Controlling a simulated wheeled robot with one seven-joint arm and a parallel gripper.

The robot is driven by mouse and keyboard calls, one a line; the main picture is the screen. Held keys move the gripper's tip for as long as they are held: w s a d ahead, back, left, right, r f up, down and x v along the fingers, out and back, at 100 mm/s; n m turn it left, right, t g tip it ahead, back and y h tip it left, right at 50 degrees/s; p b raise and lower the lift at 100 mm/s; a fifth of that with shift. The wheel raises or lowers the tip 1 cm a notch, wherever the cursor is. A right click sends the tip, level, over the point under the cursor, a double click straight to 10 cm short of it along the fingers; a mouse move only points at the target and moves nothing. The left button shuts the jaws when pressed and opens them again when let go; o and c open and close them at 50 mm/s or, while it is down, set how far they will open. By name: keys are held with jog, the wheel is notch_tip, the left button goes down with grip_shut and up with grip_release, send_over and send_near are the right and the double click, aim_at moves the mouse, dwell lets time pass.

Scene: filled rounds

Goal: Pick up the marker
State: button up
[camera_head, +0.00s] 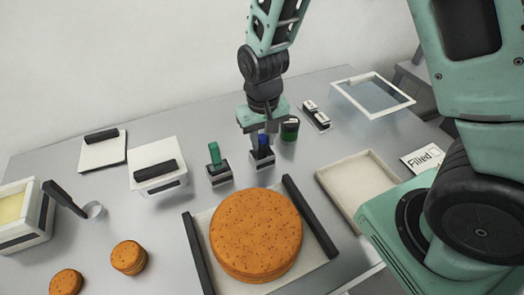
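Two marker-like objects stand in small dark-and-pale holders near the middle of the table. One is green (214,152), in the left holder (219,173). The other is blue (263,141), in the right holder (262,161). My gripper (260,130) points down right over the blue one, with its fingers at the height of the blue top. The fingers partly hide the blue top, and I cannot tell whether they touch it. The green one stands apart, to the left of my gripper.
A dark jar (290,127) stands close right of my gripper. A large brown round (255,232) lies in front, between two dark rails. An empty pale tray (358,186) and a "Filled" card (421,160) are at right.

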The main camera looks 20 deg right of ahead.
aim_at(262, 149)
jog(key=shift+w+f+p, duration=0.2)
jog(key=shift+f+p, duration=0.5)
jog(key=shift+f, duration=1.7)
grip_shut()
jog(key=shift+r, duration=0.15)
